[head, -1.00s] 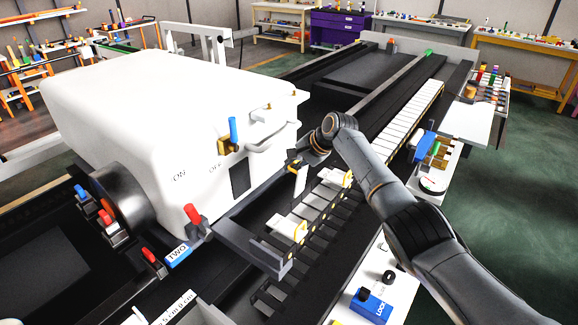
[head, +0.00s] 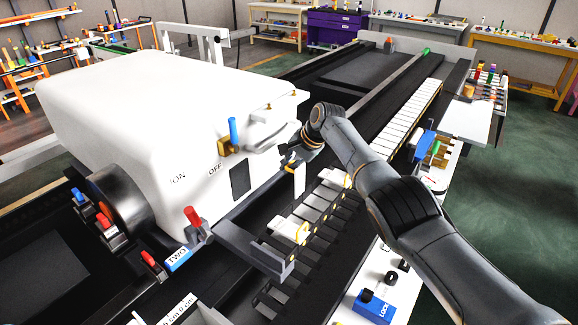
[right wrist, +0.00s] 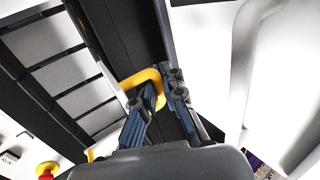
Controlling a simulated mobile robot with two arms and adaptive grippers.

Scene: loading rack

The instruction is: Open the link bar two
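A grey bar (head: 250,247) runs out from the lower front corner of the white machine, beside a blue label reading TWO (head: 178,259). I cannot tell which part is link bar two. My right gripper (head: 294,164) is at the machine's right side, above the conveyor and mostly hidden by its own wrist in the head view. In the right wrist view, its two dark fingers (right wrist: 163,88) are close together around one leg of a yellow loop handle (right wrist: 138,77), and they look shut on it. What the handle joins is hidden. My left gripper is not in view.
The white machine (head: 150,120) fills the left side, with a blue lever (head: 233,131) and a red lever (head: 192,214) on it. A blue lock box (head: 374,306) stands at the lower right. Green floor is clear at the right.

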